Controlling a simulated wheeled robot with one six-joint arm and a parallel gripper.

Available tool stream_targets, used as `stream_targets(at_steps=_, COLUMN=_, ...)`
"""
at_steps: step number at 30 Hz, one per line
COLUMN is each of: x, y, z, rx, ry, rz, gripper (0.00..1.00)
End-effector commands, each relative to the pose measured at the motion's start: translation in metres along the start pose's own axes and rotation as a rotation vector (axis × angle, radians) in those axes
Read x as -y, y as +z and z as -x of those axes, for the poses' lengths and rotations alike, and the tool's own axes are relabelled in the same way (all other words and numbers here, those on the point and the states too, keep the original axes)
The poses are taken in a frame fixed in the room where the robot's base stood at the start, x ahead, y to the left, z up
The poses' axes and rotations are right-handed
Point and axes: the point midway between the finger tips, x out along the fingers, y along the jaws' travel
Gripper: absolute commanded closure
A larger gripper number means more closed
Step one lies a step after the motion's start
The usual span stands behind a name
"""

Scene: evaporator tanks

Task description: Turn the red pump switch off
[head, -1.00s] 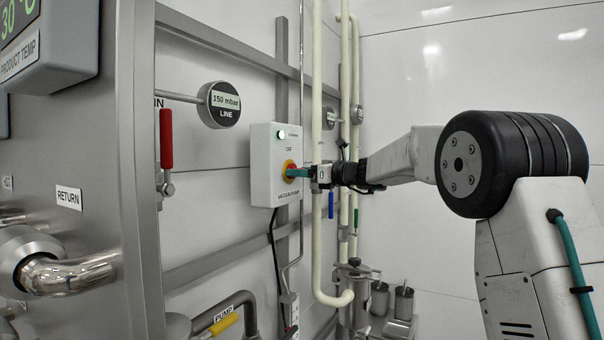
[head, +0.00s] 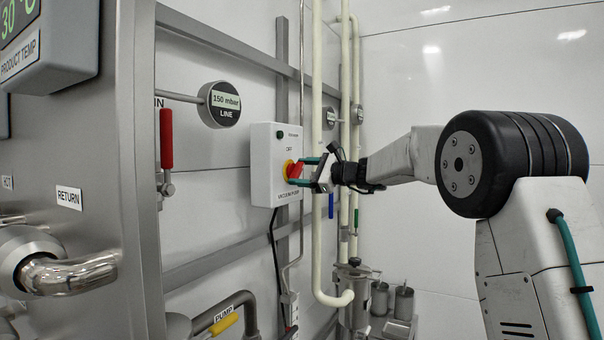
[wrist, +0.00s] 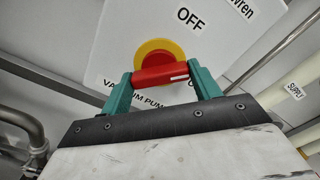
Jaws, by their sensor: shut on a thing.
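The red pump switch (head: 295,171) is a bar-shaped knob on a yellow disc, on the front of a white vacuum pump box (head: 261,180). In the wrist view the red knob (wrist: 160,74) lies crosswise between the two teal fingers, below the OFF label (wrist: 189,16). My gripper (wrist: 158,80) is shut on the knob, one finger at each end. In the head view the fingers reach the knob from the right, one above the other. The small lamp (head: 280,134) at the top of the box is dark.
Cream vertical pipes (head: 317,220) run just right of the box, close to my gripper. A red-handled valve (head: 166,138) and a round LINE gauge (head: 219,104) are to the left. A black cable (head: 274,245) hangs below the box.

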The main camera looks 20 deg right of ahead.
Motion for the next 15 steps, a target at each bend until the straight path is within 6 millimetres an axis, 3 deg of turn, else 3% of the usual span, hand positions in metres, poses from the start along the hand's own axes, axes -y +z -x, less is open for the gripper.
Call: stream_targets(at_steps=15, x=-0.0003, y=-0.0005, z=0.0002, rx=-0.001, ry=0.001, rz=0.479, gripper=0.61)
